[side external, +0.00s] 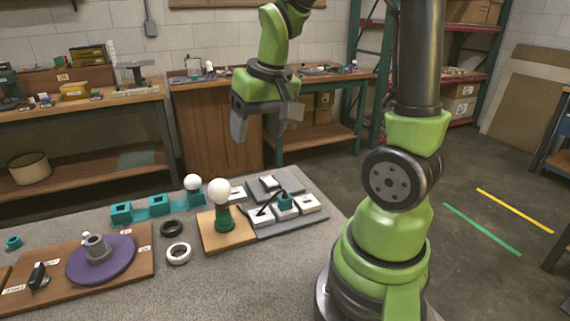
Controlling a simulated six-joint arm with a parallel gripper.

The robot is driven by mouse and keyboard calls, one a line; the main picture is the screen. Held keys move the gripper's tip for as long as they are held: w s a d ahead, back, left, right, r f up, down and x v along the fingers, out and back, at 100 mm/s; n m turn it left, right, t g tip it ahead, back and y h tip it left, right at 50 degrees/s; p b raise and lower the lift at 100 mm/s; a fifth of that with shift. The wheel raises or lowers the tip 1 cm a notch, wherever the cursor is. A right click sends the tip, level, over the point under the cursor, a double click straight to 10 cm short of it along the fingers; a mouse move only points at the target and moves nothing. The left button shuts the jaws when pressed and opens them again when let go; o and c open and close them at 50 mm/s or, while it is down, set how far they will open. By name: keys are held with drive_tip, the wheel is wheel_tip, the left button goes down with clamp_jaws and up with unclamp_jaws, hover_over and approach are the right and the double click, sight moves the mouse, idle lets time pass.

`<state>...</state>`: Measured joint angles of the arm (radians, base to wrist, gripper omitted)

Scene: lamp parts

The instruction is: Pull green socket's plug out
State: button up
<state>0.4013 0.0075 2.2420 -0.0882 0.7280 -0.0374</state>
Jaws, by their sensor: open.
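A dark green socket (223,219) holds a white bulb (218,191) and stands upright on a small tan wooden board (211,241). To its right is a grey board (290,227) with several white outlet blocks. A teal plug-like piece (285,199) stands on a middle block. A thin black piece (267,206), perhaps a cable or lever, slants beside it. I cannot tell which piece belongs to the green socket. My gripper (261,124) is open and empty, pointing down, high above the grey board and apart from everything.
Teal holders (159,205) stand in a row behind, one with a white bulb (193,182). A black ring (171,228) and white ring (179,253) lie left of the tan board. A purple disc (119,263) sits on a brown board at left. The front table is clear.

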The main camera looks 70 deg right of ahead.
sight(285, 193)
drive_tip(key=d+f+g, duration=0.1)
drive_tip(key=d+f, duration=0.2)
drive_tip(key=f, duration=0.1)
drive_tip(key=s+d+f+m+g, duration=0.1)
drive_tip(key=d+f, duration=0.2)
drive_tip(key=f, duration=0.1)
drive_tip(key=d+f+g, duration=0.1)
drive_tip(key=d+f, duration=0.2)
drive_tip(key=shift+s+d+f+m+y, duration=0.15)
drive_tip(key=shift+d+f+m+y, duration=0.15)
drive_tip(key=shift+f+m, duration=0.1)
wheel_tip(285, 193, down, 10)
drive_tip(key=shift+a+r, duration=0.1)
drive_tip(key=shift+r, duration=0.05)
drive_tip(key=c, duration=1.1)
drive_tip(key=shift+r, duration=0.85)
drive_tip(key=shift+r, duration=0.8)
drive_tip(key=shift+r, duration=2)
